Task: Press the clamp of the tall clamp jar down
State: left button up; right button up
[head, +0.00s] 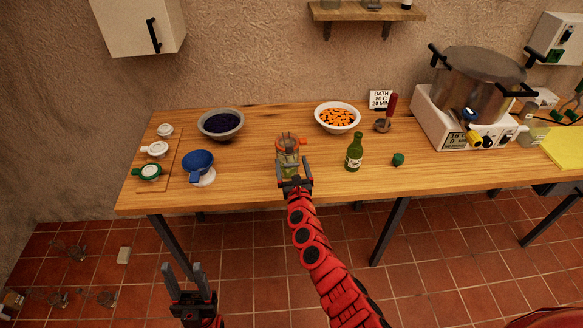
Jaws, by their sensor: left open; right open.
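The tall clamp jar (289,144) stands upright near the middle of the wooden table. It is clear glass with an orange ring near the top and greenish contents. The position of its clamp is too small to tell. My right gripper (294,166) is open at the front of the jar, with its fingers overlapping the jar's lower part in the picture. I cannot tell whether they touch it. My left gripper (185,277) is open and empty, low in front of the table and over the floor.
A green bottle (354,153) and a green cap (398,159) stand right of the jar. A white bowl of orange pieces (338,128) is behind. A blue funnel (198,161), dark-filled bowl (221,135) and lids (148,172) are left. A pot (478,82) stands right.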

jog(key=c, duration=1.4)
jog(key=shift+f+b, duration=0.2)
jog(key=shift+b, duration=0.3)
notch_tip(320, 180, down, 3)
jog(key=t+b, duration=0.4)
jog(key=b, duration=1.6)
jog(key=shift+r, duration=0.15)
jog(key=t+b, duration=0.1)
jog(key=b, duration=0.9)
jog(key=t+b, duration=0.2)
jog(key=b, duration=0.8)
jog(key=shift+w+r+y+b, duration=0.1)
jog(key=shift+w+y+b, duration=0.2)
